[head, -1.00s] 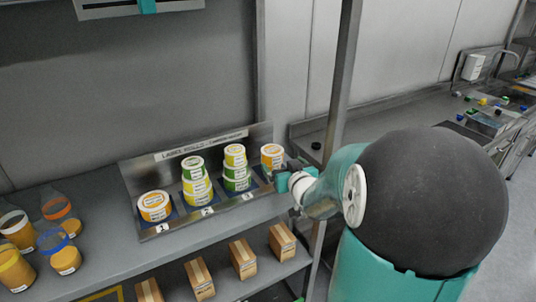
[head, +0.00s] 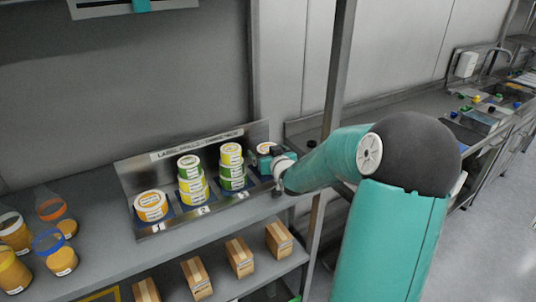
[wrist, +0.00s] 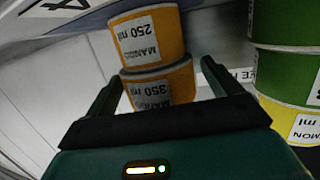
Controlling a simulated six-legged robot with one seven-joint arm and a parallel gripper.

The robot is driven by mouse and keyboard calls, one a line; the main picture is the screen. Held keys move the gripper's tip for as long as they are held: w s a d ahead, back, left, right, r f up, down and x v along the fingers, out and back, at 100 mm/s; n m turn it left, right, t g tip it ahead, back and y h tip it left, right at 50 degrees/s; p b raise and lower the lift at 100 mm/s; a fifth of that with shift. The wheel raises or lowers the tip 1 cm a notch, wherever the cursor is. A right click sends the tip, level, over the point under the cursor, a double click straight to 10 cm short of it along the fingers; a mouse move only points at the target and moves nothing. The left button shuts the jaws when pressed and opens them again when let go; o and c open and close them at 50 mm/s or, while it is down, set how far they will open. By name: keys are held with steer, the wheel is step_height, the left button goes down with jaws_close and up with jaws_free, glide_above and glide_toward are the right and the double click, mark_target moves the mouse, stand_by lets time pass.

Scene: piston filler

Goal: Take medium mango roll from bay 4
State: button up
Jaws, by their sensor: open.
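Two orange mango rolls stand stacked in bay 4. The wrist view is upside down and shows the roll marked 350 ml (wrist: 160,88) resting on the one marked 250 ml (wrist: 150,38). In the head view only part of the orange stack (head: 266,147) shows; my gripper hides the rest. My gripper (wrist: 161,75) is open, with one finger on each side of the 350 ml roll, apparently not gripping it. In the head view my gripper (head: 270,160) is at bay 4, at the rack's right end.
Bay 3's stack of green and yellow rolls (head: 232,170) stands close beside my gripper; its green roll (wrist: 285,75) shows in the wrist view. A metal post (head: 335,90) rises near my arm. Cartons (head: 240,258) sit on the lower shelf, jars (head: 55,213) at left.

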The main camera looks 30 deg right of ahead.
steer(key=c, duration=1.2)
steer(key=shift+o, duration=0.2)
steer(key=shift+r, duration=0.1)
